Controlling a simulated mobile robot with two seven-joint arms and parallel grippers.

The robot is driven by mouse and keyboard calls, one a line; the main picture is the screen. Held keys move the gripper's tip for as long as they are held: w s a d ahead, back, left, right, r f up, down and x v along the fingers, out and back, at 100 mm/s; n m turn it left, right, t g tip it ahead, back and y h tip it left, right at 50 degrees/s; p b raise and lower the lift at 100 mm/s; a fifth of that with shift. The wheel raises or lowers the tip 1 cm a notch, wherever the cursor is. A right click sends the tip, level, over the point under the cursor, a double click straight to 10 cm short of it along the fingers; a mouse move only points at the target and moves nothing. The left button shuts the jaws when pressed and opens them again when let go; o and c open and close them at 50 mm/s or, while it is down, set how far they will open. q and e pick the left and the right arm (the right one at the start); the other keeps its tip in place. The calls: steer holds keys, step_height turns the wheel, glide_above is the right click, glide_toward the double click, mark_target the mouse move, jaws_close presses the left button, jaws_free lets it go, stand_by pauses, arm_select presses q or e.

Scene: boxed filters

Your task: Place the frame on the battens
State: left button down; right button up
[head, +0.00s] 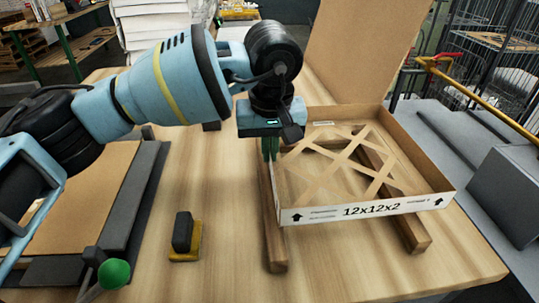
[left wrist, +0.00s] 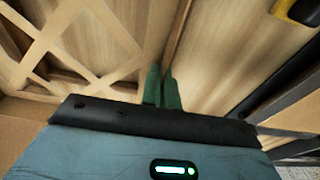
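The frame (head: 370,207) is a shallow cardboard tray with a diagonal lattice inside and "12x12x2" printed on its front wall. It lies across two wooden battens, the left batten (head: 274,235) and the right batten (head: 414,235), whose front ends stick out below it. Whether it fully rests on them is hard to tell. My left gripper (head: 270,149) is at the frame's left wall, fingers pointing down. In the left wrist view its green fingers (left wrist: 162,88) are close together on a thin brown wall edge, with the lattice (left wrist: 75,45) to the left. My right gripper is out of view.
A black-and-yellow block (head: 185,237) stands on the table left of the battens. A dark fixture with a brown panel (head: 85,205) and a green-knobbed lever (head: 113,274) is at the left. A tall cardboard sheet (head: 360,50) stands behind the frame. The front table middle is clear.

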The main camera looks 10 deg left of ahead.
arm_select(q)
steer(key=shift+f, duration=0.95)
steer(key=shift+f, duration=0.15)
steer(key=c, duration=1.7)
jaws_free()
steer(key=r, duration=0.4)
steer(key=s+r, duration=0.1)
steer(key=r, duration=0.7)
steer(key=shift+s+d+r, duration=0.1)
steer(key=shift+s+d, duration=0.15)
steer(key=shift+s, duration=0.1)
